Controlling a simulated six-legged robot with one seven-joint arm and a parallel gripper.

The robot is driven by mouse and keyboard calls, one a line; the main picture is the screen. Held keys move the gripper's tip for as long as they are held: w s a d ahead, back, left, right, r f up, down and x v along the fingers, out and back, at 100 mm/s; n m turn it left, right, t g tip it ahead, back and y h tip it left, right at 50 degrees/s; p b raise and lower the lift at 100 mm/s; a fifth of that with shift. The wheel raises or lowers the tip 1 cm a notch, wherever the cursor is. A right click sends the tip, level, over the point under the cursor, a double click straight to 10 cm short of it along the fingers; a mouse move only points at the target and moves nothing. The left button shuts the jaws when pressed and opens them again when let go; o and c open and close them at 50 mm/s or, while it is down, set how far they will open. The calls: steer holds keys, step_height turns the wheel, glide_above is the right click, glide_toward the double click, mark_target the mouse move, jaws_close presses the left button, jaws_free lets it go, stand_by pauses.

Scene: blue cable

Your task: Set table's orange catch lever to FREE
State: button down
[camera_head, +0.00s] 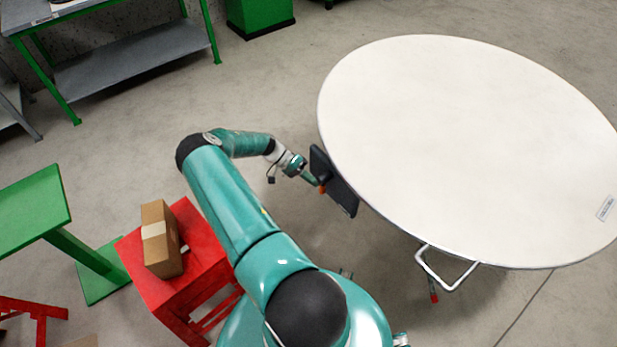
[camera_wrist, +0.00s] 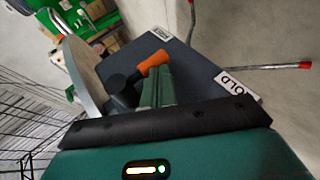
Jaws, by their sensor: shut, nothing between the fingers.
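The round white table (camera_head: 450,130) has a dark catch plate (camera_head: 345,197) at its near left edge. The orange lever (camera_head: 323,189) shows as a small spot on it. In the wrist view, the lever (camera_wrist: 153,63) runs from a dark round pivot (camera_wrist: 118,82) toward the upper right, pointing between two white labels. The right label (camera_wrist: 240,86) reads "OLD", partly cut off; the upper label (camera_wrist: 162,33) is too small to read. My gripper (camera_head: 313,180) is at the plate, its fingers (camera_wrist: 158,80) shut and empty, close beside the lever. I cannot tell whether they touch.
A red stool (camera_head: 195,280) with a cardboard box (camera_head: 162,240) stands left of my arm. A green stand (camera_head: 35,215) and a green-framed workbench (camera_head: 130,65) are farther left. A bent white table leg (camera_head: 450,285) sticks out below the tabletop.

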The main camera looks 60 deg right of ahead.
steer(key=shift+s+a+f+n+g, duration=0.15)
steer(key=shift+s+a+f+g, duration=0.2)
steer(key=shift+s+g, duration=0.2)
steer(key=shift+s+a+f+n+g, duration=0.2)
steer(key=shift+s+f+g, duration=0.25)
steer(key=shift+s, duration=0.2)
stand_by(0.4)
steer(key=v, duration=1.3)
steer(key=shift+w+d, duration=0.2)
steer(key=shift+w, duration=0.15)
steer(key=shift+r, duration=0.1)
